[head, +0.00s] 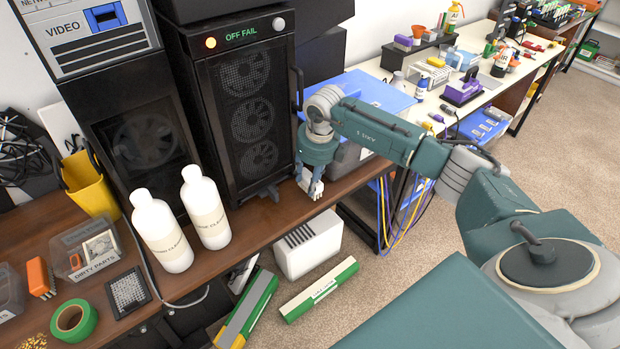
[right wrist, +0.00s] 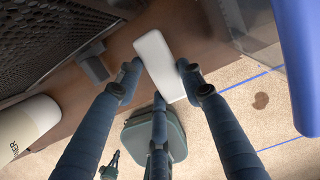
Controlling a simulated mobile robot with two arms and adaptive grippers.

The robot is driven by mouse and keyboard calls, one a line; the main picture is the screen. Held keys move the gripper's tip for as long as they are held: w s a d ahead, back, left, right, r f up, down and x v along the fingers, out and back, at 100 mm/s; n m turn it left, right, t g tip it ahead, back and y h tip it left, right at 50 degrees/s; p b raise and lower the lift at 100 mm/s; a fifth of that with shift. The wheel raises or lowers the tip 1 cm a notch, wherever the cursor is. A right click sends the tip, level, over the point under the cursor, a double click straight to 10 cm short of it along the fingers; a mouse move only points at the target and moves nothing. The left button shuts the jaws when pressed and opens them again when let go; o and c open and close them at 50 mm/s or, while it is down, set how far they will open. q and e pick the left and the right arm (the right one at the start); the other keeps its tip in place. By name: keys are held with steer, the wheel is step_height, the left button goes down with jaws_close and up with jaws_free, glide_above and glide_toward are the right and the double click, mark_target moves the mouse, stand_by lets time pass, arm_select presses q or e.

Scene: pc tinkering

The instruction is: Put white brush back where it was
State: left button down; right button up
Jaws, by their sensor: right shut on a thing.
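My right gripper (head: 310,188) is at the front edge of the brown table, beside the black PC tower. In the right wrist view its blue-grey fingers (right wrist: 160,78) close around a smooth white block, which I take to be the white brush (right wrist: 156,52). Its bristles do not show. In the head view the brush is mostly hidden by the gripper, so I cannot tell whether it touches the table. My left gripper is not in view.
The black tower (head: 245,115) stands just left of my right gripper. Two white cleaner bottles (head: 207,210) stand further left. An orange brush (head: 38,278) and a dirty parts bin (head: 92,252) are at the far left. A blue container (head: 372,92) is behind my right arm.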

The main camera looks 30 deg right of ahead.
steer(key=shift+f+b, duration=0.55)
steer(key=shift+f, duration=0.25)
steer(key=o, duration=1)
steer(key=o, duration=0.6)
steer(key=shift+s+r+p, duration=0.25)
steer(key=shift+r+p, duration=0.75)
steer(key=shift+r, duration=0.35)
steer(key=shift+s+r+p, duration=0.3)
steer(key=shift+r+p, duration=0.7)
steer(key=shift+r, duration=0.3)
steer(key=shift+s+r+p, duration=0.25)
steer(key=shift+r+p, duration=0.75)
steer(key=shift+r, duration=0.35)
steer(key=shift+f, duration=0.1)
